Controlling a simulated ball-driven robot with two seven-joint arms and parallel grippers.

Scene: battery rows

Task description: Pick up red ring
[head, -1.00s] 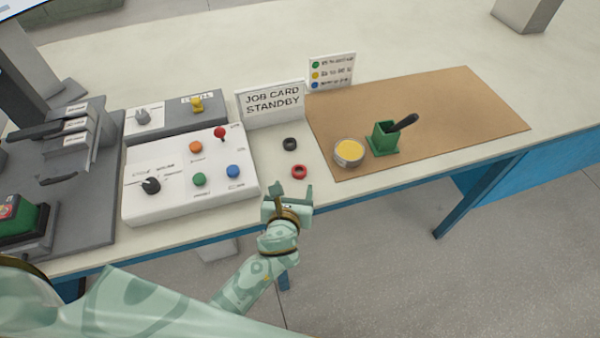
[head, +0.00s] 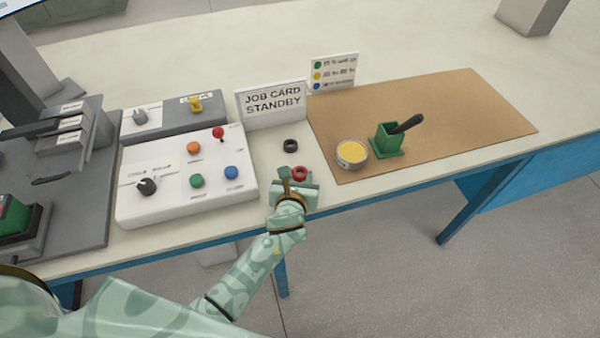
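The red ring (head: 300,172) lies flat on the pale table, below a black ring (head: 290,145). My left gripper (head: 296,181) is at the near side of the red ring, close to the table's front edge. Its fingers look apart, and it covers the ring's near edge. I cannot tell whether a finger touches the ring. The ring does not look lifted. My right gripper is not in view.
A white control box (head: 188,205) with coloured buttons stands left of the rings. A job card sign (head: 271,103) stands behind them. To the right, a brown mat (head: 450,110) carries a yellow-filled tin (head: 351,153) and a green holder (head: 386,140) with a dark-handled tool.

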